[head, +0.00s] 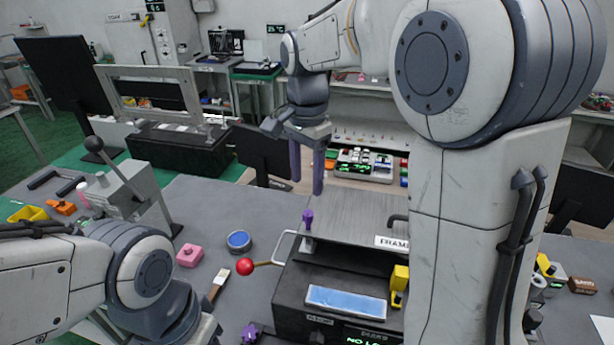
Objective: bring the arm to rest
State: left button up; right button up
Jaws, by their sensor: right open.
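My right gripper (307,184) hangs with its purple fingers pointing down and apart, open and empty. In the picture it is above the back left part of a dark fixture (290,298) with a grey metal top plate (352,218). A lever with a red ball (245,267) sticks out from the fixture's left side, apart from the gripper. My left arm (140,275) comes in at the lower left; its gripper is out of view.
A grey lever box (125,190) with a black knob stands at the left. A pink block (189,255), a blue round tin (238,241) and a brush (218,284) lie on the grey table. A purple knob (307,217) and a yellow part (399,284) sit on the fixture.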

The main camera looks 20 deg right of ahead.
jog(key=shift+r, duration=0.2)
jog(key=shift+a+f, duration=0.1)
jog(key=s+a+f+n, duration=0.3)
jog(key=s+a+n, duration=0.1)
jog(key=s+n, duration=0.2)
jog(key=s+a+f+n+b, duration=0.1)
jog(key=s+a+f+n, duration=0.3)
jog(key=s+n, duration=0.3)
jog(key=s+a+f+n+y, duration=0.1)
jog(key=s+a+f+n, duration=0.3)
jog(key=s+n, duration=0.3)
jog(key=s, duration=0.3)
jog(key=shift+a, duration=0.3)
